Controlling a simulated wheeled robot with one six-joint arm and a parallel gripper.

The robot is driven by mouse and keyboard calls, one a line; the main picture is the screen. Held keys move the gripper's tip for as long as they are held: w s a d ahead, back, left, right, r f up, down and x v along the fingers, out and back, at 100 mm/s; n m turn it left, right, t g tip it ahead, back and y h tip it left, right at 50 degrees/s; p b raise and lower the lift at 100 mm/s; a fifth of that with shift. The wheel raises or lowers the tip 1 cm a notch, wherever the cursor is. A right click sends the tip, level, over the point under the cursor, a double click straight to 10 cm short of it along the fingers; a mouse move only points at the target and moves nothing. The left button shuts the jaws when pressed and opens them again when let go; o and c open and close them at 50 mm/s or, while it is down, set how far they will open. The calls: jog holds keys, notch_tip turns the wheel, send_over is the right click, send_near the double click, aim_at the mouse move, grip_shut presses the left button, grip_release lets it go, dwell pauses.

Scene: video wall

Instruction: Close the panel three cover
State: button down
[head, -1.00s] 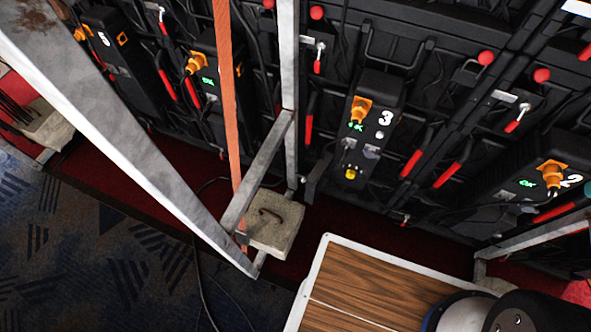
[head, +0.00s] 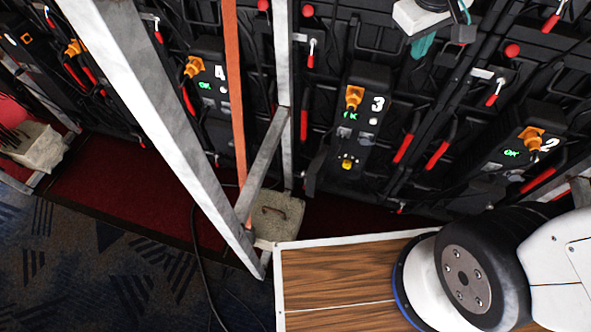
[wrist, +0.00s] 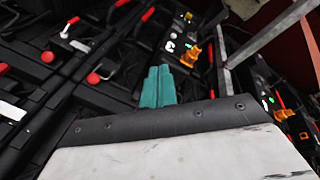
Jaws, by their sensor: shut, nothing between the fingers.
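The black panel three unit (head: 376,128), marked with a white 3, is on the back of the video wall in the middle of the head view. It has an orange connector (head: 354,97), a green OK light and a yellow knob (head: 347,163). I cannot make out a separate cover or whether it is open. My gripper (head: 423,46) is at the top of the head view, up and to the right of that unit. In the wrist view its teal fingers (wrist: 157,88) are together and empty, with black frames behind them.
Unit 4 (head: 212,85) is to the left and unit 2 (head: 525,145) to the right. A grey metal brace (head: 165,125), an orange strap (head: 234,100) and a concrete weight (head: 277,217) stand left of unit 3. Red-handled latches (head: 437,155) and cables line the wall.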

aim_at(314, 171)
jog(key=w+a+f+n+t+y, duration=0.1)
jog(key=w+a+f+n, duration=0.2)
jog(key=w+a+f, duration=0.65)
jog(key=w+a+f+n+t+y, duration=0.1)
jog(key=w+a+f+n, duration=0.3)
jog(key=w+f, duration=0.55)
jog(key=s+a+f+g+y, duration=0.1)
jog(key=s+a+f, duration=0.1)
jog(key=f, duration=1)
jog(key=s+a+f+n+g+y, duration=0.1)
jog(key=s+f, duration=0.3)
jog(key=f, duration=0.8)
jog(key=s+a+f+g+y, duration=0.1)
jog(key=s+a+f+y, duration=0.1)
jog(key=f, duration=1.1)
jog(key=shift+s+a+n, duration=0.3)
jog(key=shift+s+a, duration=0.2)
jog(key=shift+a, duration=0.15)
jog(key=shift+s+f, duration=0.1)
